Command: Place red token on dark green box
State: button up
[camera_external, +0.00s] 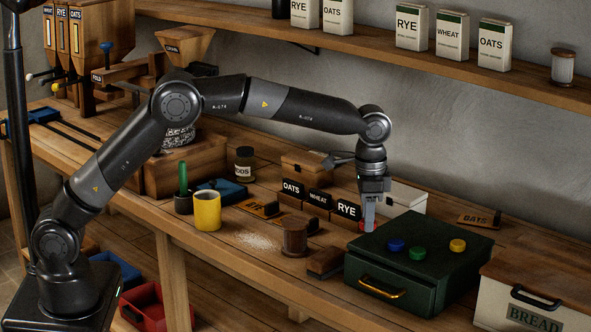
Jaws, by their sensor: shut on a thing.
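The dark green box (461,237) sits on the bench at the right, with a brass handle on its front. A blue token (396,245), a green token (418,253) and a yellow token (457,245) lie on its top. My gripper (368,226) points down by the box's back left edge. It is shut on the red token (362,225), which is mostly hidden by the fingers. I cannot tell whether the token is over the box or just behind it.
A wooden spool (294,237) and a brown block (325,262) stand left of the box. RYE, WHEAT and OATS blocks (318,199) stand behind. A white box (407,196) is behind my gripper, and a BREAD bin (525,315) is at front right.

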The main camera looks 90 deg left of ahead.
jog(key=shift+f, duration=1.95)
jog(key=shift+f, duration=0.15)
jog(key=o, duration=0.9)
jog(key=shift+o, duration=0.2)
